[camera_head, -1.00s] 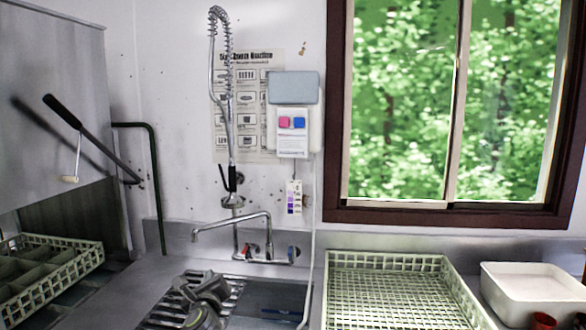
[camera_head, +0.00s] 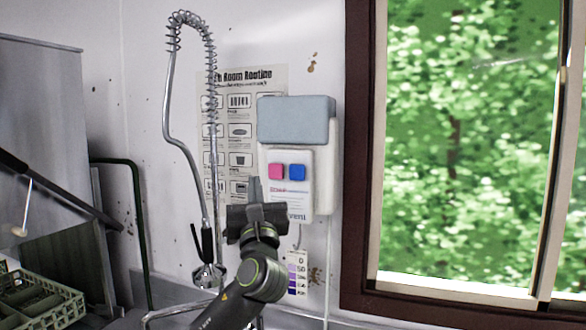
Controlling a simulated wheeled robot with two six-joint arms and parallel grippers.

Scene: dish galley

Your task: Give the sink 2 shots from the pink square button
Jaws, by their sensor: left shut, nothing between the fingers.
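The dispenser (camera_head: 325,170) is a white wall box with a grey-blue top. The pink square button (camera_head: 275,171) is on its front, left of a blue square button (camera_head: 297,172). My left gripper (camera_head: 255,183) is shut and empty, its fingertips pointing up, a little below and left of the pink button in the picture. It covers part of the dispenser's lower left label. I cannot tell how far its tips are from the panel. My right gripper is not in view.
A coiled spray hose (camera_head: 213,150) hangs left of the dispenser, in front of a wall poster (camera_head: 240,95). A colour strip (camera_head: 298,275) is below the dispenser. A window frame (camera_head: 357,160) stands to the right. A dish rack (camera_head: 40,300) is at lower left.

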